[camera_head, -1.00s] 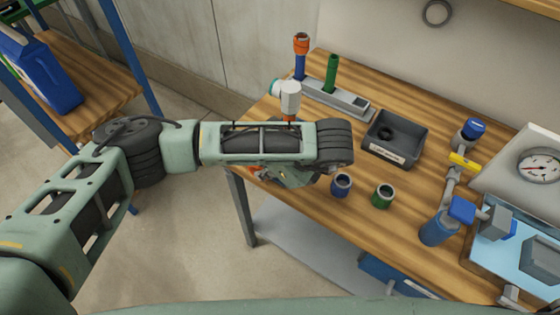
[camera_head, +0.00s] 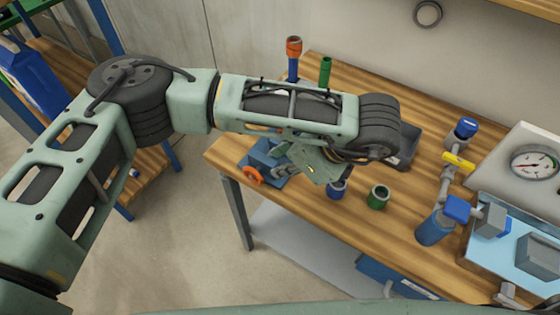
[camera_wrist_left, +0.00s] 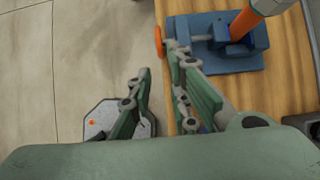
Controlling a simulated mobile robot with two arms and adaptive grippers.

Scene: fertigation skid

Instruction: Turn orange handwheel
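The orange handwheel (camera_head: 253,176) sits at the left end of a blue clamp block (camera_head: 268,158) near the table's front left edge. In the left wrist view, the handwheel (camera_wrist_left: 158,41) shows edge-on beside the blue block (camera_wrist_left: 240,57). My left gripper (camera_head: 300,160) is right of the wheel in the head view, partly hidden under its own wrist. In the left wrist view, my left gripper (camera_wrist_left: 158,60) has its fingers apart with nothing between them; the wheel appears just beyond the tips. I cannot tell whether they touch. My right gripper is not in view.
An orange pipe (camera_wrist_left: 250,17) rises over the block. A blue cup (camera_head: 337,190) and a green cup (camera_head: 378,196) stand close to the gripper. A dark bin (camera_head: 405,150) is partly behind my arm. Pipework with a yellow handle (camera_head: 457,160) stands to the right.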

